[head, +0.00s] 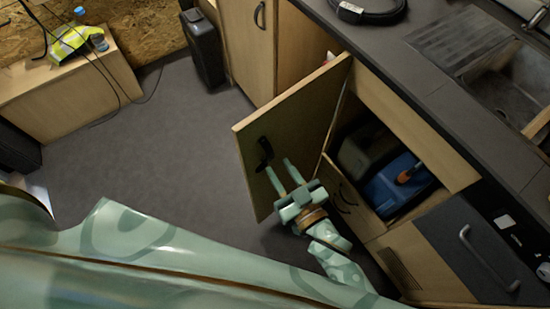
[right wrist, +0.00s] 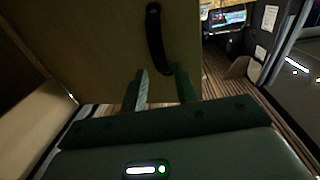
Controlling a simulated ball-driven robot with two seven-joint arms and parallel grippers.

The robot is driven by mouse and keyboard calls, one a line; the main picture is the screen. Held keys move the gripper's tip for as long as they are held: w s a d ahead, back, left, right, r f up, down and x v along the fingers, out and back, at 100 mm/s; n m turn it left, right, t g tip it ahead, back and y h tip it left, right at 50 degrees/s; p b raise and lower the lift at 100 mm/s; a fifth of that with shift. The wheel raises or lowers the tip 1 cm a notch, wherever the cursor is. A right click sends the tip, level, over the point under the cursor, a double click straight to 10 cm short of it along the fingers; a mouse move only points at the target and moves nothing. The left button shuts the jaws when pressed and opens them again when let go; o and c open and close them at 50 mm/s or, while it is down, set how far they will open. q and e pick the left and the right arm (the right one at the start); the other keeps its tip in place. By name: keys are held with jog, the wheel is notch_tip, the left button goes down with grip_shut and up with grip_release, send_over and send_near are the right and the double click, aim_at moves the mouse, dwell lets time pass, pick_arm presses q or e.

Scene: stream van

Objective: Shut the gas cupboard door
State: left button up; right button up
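The gas cupboard door (head: 300,122) is a pale wooden panel standing wide open from the counter front. Its black handle (head: 264,154) is near the free edge. Inside the open cupboard (head: 418,208) are a blue container (head: 392,187) and a dark green one (head: 364,148). My right gripper (head: 280,174) is by the door, fingers apart and empty, just below the handle in the picture. In the right wrist view, the handle (right wrist: 157,40) shows beyond the fingertips of the gripper (right wrist: 163,88), with no clear contact. My left gripper is not in view.
A dark worktop (head: 425,92) with a sink runs above the cupboard. A panel with a dark curved handle (head: 344,197) is beside the opening. A dark appliance with a grey handle (head: 488,262) is at lower right. Grey floor (head: 160,140) is clear left of the door.

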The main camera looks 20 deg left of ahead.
aim_at(271, 157)
jog(key=x, duration=0.4)
jog(key=shift+b, duration=0.4)
grip_shut()
